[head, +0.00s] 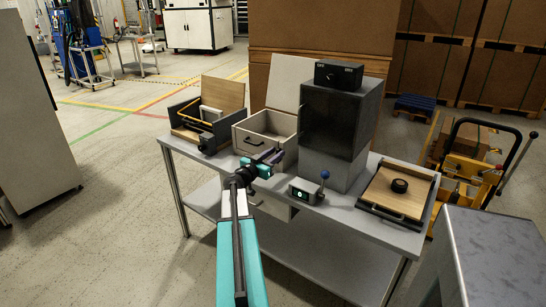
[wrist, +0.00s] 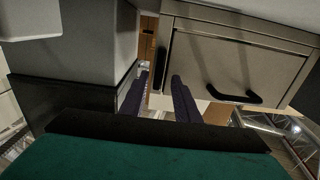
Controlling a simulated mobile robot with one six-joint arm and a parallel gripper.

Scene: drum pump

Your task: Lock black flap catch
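My gripper (head: 270,160) is in front of the grey box with the raised lid (head: 249,134). In the wrist view its two dark purple fingers (wrist: 157,97) stand apart with nothing between them. The box's pale front with a black handle (wrist: 232,97) shows right of the fingers, and a narrow black part (wrist: 161,62) beside that front may be a catch. At the left of the table, a dark box with a wooden flap (head: 227,94) has a small dark block (head: 207,143) at its front. I cannot tell for certain which part is the black flap catch.
A tall dark cabinet (head: 337,125) stands right of the grey box. A small unit with a blue-ball lever (head: 307,191) stands before it. A wooden board with a black knob (head: 399,186) lies at the right end of the table (head: 331,208). Floor left of the table is clear.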

